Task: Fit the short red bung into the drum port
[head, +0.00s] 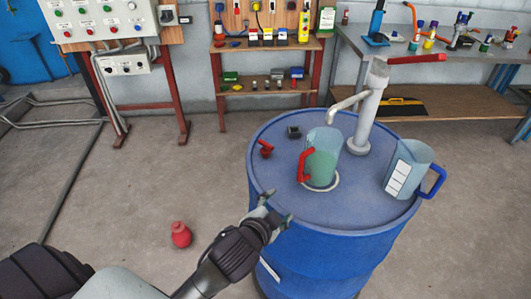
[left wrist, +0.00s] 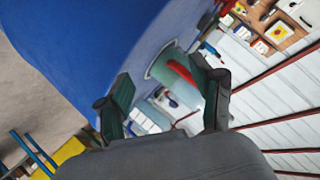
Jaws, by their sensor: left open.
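A blue drum (head: 340,245) stands on the floor, and its side and top also show in the left wrist view (left wrist: 90,45). A small red piece (head: 266,148) sits at the left of the drum top; it may be the short red bung. A larger red knobbed object (head: 181,235) stands on the floor left of the drum. I cannot make out the drum port for certain; a small dark square piece (head: 294,132) is near the top's back edge. My left gripper (head: 278,205) is open and empty at the drum's front-left rim. My right gripper is out of view.
On the drum top are a red-handled jug (head: 322,155) with green contents, a blue-handled jug (head: 408,165) at the right and a hand pump (head: 368,110) behind. A bench (head: 450,58) and shelves stand at the back. Floor left of the drum is mostly clear.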

